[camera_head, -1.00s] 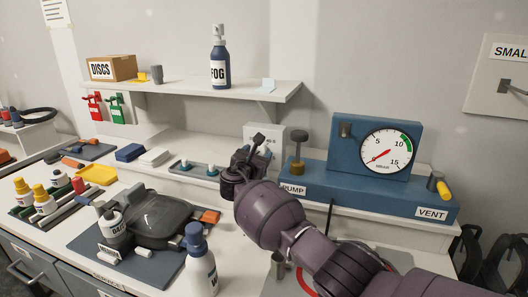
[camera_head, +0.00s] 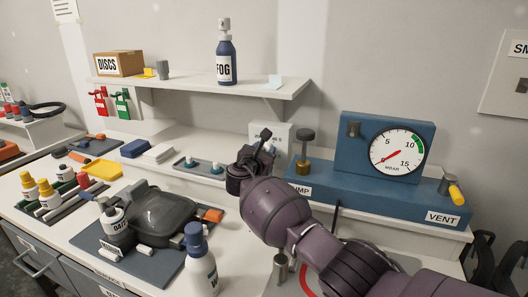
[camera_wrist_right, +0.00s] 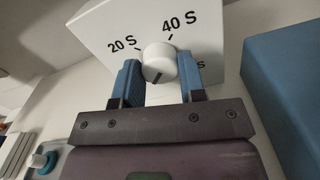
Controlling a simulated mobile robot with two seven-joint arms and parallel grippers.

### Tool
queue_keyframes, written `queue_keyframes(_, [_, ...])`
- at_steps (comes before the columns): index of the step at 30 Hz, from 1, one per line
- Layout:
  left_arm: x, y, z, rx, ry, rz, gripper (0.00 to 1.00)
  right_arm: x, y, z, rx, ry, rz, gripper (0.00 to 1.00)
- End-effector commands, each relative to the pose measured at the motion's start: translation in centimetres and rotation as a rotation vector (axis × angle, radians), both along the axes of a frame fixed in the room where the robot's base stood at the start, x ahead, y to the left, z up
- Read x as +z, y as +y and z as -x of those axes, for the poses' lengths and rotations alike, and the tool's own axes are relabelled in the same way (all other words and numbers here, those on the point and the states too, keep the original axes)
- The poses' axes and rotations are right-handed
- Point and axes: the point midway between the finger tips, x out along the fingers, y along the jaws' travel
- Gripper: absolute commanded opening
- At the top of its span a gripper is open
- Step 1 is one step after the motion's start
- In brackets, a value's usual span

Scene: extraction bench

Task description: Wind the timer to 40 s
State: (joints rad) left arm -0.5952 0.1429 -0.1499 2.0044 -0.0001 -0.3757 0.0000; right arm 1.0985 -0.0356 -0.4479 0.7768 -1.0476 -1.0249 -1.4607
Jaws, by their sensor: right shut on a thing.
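The timer is a white box (camera_wrist_right: 125,22) with a round white knob (camera_wrist_right: 159,62) on its face. Its dial reads "20 S" left of the knob and "40 S" above right; a third mark at lower right is partly hidden by a finger. A dark line on the knob sits at its lower part in the wrist view. My right gripper (camera_wrist_right: 158,70) has its blue fingers on both sides of the knob, shut on it. In the head view the timer (camera_head: 284,133) stands behind my right gripper (camera_head: 262,143), which hides its lower part. My left gripper is not in view.
Right of the timer stands a blue pump unit (camera_head: 350,190) with a gauge (camera_head: 397,150) and a yellow-handled vent valve (camera_head: 455,193). A tray (camera_head: 200,168) with small teal-based items lies to the left. A shelf (camera_head: 270,88) with a FOG bottle (camera_head: 226,68) is above.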

Motion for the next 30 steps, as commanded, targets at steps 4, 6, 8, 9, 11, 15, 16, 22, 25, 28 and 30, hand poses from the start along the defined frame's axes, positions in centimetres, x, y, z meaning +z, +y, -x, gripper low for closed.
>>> queue_keyframes(4, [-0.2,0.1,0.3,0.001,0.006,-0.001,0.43,-0.1,0.0,0.0,0.000,-0.007,-0.016,0.14])
queue_keyframes(6, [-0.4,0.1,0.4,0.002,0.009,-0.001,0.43,-0.1,0.0,0.0,0.000,-0.014,-0.035,0.14])
queue_keyframes(8, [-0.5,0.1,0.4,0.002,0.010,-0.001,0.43,-0.2,0.0,0.0,0.000,-0.023,-0.059,0.14])
queue_keyframes(9, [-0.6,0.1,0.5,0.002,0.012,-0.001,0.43,-0.2,0.0,0.0,0.000,-0.031,-0.077,0.14])
queue_keyframes(11, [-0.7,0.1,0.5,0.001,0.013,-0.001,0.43,-0.2,0.0,0.0,0.000,-0.045,-0.110,0.14])
queue_keyframes(15, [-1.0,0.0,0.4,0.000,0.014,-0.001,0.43,-0.3,0.0,0.0,0.000,-0.083,-0.204,0.14])
queue_keyframes(16, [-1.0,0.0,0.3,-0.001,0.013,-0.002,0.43,-0.3,0.0,0.0,-0.001,-0.091,-0.225,0.14])
queue_keyframes(22, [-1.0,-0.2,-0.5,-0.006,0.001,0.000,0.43,-0.3,0.0,0.0,0.000,-0.148,-0.363,0.14])
queue_keyframes(25, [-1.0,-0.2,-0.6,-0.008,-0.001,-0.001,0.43,-0.3,0.0,0.0,0.000,-0.174,-0.425,0.14])
queue_keyframes(28, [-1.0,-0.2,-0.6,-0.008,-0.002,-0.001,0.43,-0.3,0.0,0.0,0.000,-0.195,-0.476,0.14])
queue_keyframes(30, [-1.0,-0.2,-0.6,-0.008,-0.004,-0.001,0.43,-0.3,0.0,0.0,0.000,-0.207,-0.504,0.14])
